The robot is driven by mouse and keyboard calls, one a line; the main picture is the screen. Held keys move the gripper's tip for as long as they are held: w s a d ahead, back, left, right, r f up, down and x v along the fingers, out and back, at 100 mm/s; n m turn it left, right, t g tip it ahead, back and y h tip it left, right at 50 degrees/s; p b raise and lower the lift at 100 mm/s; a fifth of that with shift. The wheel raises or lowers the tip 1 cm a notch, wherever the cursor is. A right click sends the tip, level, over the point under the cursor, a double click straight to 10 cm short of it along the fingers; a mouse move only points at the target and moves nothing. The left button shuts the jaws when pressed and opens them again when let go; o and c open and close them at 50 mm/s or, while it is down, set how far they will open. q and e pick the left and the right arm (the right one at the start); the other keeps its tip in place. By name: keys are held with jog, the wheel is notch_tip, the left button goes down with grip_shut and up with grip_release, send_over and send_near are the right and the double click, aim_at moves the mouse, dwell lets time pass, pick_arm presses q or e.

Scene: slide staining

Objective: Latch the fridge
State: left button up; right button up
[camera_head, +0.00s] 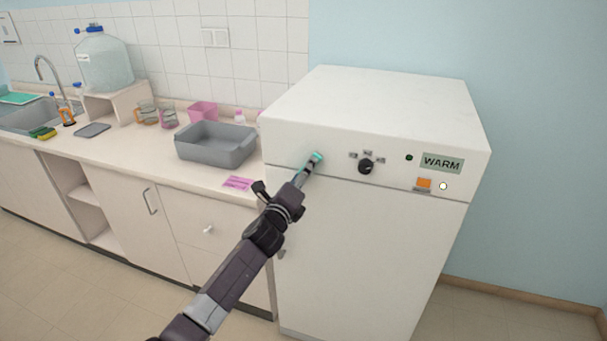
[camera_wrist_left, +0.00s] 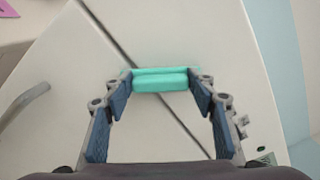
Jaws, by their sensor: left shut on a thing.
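The white fridge (camera_head: 360,240) stands right of the counter; its front door looks shut below a seam under the control panel. My left gripper (camera_head: 312,162) reaches up to the upper left of the fridge front. It is shut on a teal block-shaped latch (camera_wrist_left: 160,80), which lies across the seam between its two fingertips in the wrist view. The teal latch also shows at the fingertips in the head view (camera_head: 318,156). Its far side is hidden, and I cannot tell how it is turned. My right gripper is not in view.
The panel has a black knob (camera_head: 366,167), an orange switch (camera_head: 424,183) and a display (camera_head: 442,163) reading WARM. A grey handle (camera_wrist_left: 24,106) shows left of the gripper. A grey tub (camera_head: 215,145) and pink packet (camera_head: 238,183) sit on the counter.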

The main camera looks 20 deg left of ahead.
pick_arm(q)
jog(key=n, duration=0.6)
jog(key=shift+f, duration=0.1)
jog(key=shift+n, duration=0.3)
dwell(0.3)
jog(key=o, duration=1.2)
jog(key=shift+c, duration=0.2)
jog(key=shift+s, duration=0.1)
jog(key=s, duration=1.1)
jog(key=shift+s+a, duration=0.3)
jog(key=shift+s, duration=0.1)
